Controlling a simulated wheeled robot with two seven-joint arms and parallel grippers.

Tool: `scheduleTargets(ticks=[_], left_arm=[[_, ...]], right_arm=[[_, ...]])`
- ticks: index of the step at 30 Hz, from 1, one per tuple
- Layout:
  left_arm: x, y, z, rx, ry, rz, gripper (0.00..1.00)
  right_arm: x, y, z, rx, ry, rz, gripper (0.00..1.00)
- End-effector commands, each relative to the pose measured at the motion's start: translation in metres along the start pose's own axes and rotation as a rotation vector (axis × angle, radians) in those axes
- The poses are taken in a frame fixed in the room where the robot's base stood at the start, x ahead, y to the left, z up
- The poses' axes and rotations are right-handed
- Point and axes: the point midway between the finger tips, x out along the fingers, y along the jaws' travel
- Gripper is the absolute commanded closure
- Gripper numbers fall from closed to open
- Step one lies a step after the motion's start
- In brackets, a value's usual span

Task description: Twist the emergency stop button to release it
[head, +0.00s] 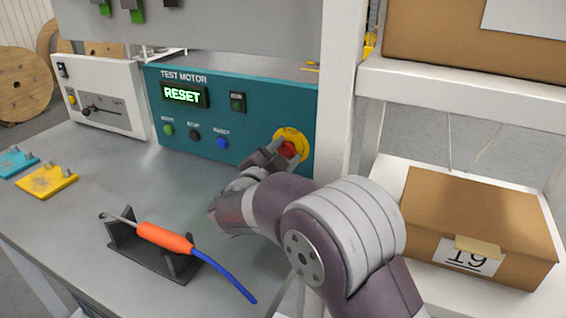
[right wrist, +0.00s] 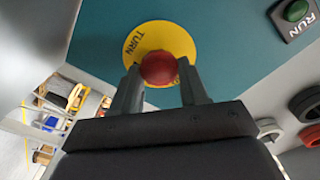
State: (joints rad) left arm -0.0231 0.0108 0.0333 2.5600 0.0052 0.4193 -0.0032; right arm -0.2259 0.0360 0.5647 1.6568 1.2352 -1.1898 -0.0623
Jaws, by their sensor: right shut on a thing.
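The red emergency stop button (head: 288,148) sits on a round yellow plate (head: 300,136) at the lower right of the teal test motor panel (head: 243,124). My right gripper (head: 284,155) is at the panel, shut on the button. In the right wrist view the red button (right wrist: 159,68) lies between the two fingertips (right wrist: 160,76), in front of the yellow plate (right wrist: 140,40) with the word TURN. The panel display (head: 184,95) reads RESET in green. My left gripper is not in view.
A soldering iron (head: 165,238) with orange handle and blue cord rests in a dark stand on the grey bench, left of my right arm. A white post (head: 340,80) stands right of the panel. A cardboard box (head: 478,215) sits on the right shelf.

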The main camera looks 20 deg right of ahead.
Motion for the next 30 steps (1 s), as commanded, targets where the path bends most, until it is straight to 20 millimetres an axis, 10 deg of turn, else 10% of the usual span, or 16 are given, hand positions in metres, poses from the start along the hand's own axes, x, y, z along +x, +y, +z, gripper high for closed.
scheduleTargets(ticks=[27,28,30], left_arm=[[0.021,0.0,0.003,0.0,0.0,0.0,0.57],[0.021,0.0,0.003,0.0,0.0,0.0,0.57],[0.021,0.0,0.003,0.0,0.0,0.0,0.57]], right_arm=[[0.0,0.001,0.0,0.185,0.0,0.001,0.86],[0.0,0.001,0.0,0.184,0.0,0.001,0.5],[0.0,0.001,0.0,0.184,0.0,0.001,0.3]])
